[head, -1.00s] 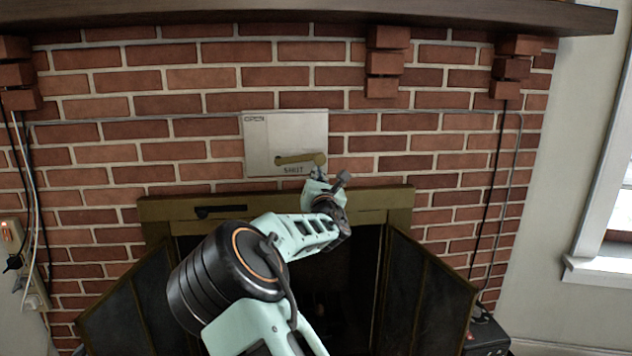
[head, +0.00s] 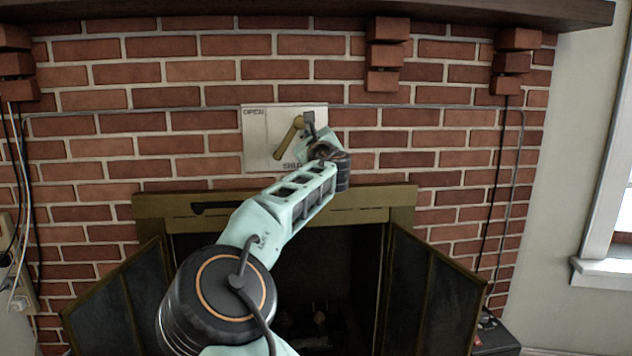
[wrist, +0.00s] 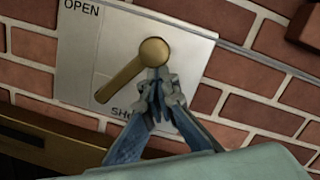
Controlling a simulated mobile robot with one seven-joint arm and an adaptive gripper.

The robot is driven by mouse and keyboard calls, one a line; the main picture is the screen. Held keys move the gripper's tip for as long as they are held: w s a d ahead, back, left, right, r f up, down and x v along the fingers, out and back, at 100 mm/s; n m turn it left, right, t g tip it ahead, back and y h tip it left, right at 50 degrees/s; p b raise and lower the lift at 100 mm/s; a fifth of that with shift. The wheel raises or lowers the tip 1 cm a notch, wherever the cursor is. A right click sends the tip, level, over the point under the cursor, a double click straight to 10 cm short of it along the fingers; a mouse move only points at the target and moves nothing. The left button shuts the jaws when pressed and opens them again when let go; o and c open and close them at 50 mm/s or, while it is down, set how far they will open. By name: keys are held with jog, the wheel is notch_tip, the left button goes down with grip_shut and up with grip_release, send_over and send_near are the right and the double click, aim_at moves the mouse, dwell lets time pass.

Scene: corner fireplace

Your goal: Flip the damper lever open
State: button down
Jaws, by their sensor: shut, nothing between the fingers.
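The damper lever (head: 288,139) is a brass-coloured bar with a round knob end, on a pale metal plate (head: 259,126) on the brick wall. The plate reads OPEN at upper left and SHUT at lower right. The lever slants, its knob up and right, its thin end down and left. In the wrist view the lever (wrist: 124,76) has its knob right at my fingertips. My gripper (wrist: 159,84) is shut and empty, its tips against or just below the knob; contact is unclear. In the head view my gripper (head: 309,127) is just right of the knob and partly covers SHUT.
Below is a fireplace with a brass frame (head: 160,204) and open dark doors (head: 432,301). A mantel shelf (head: 200,14) runs above, with brick corbels (head: 384,55) under it. A thin conduit (head: 440,106) crosses the wall near the plate's top.

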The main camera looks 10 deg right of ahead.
jog(key=a+n+b, duration=0.1)
jog(key=a+r+n, duration=0.1)
jog(key=n, duration=0.1)
jog(key=shift+r+b, duration=0.3)
jog(key=shift+b, duration=0.05)
jog(key=shift+a+r+n+g+y+b, duration=0.15)
jog(key=shift+a+r+n+b, duration=0.15)
jog(key=shift+a+n, duration=0.35)
jog(key=shift+a+r+n+g+y+b, duration=0.1)
jog(key=shift+a+r+n+b, duration=0.25)
jog(key=shift+n, duration=0.4)
jog(key=shift+a+r+n+g+y+b, duration=0.15)
jog(key=shift+a+n+b, duration=0.1)
jog(key=shift+a+n, duration=0.4)
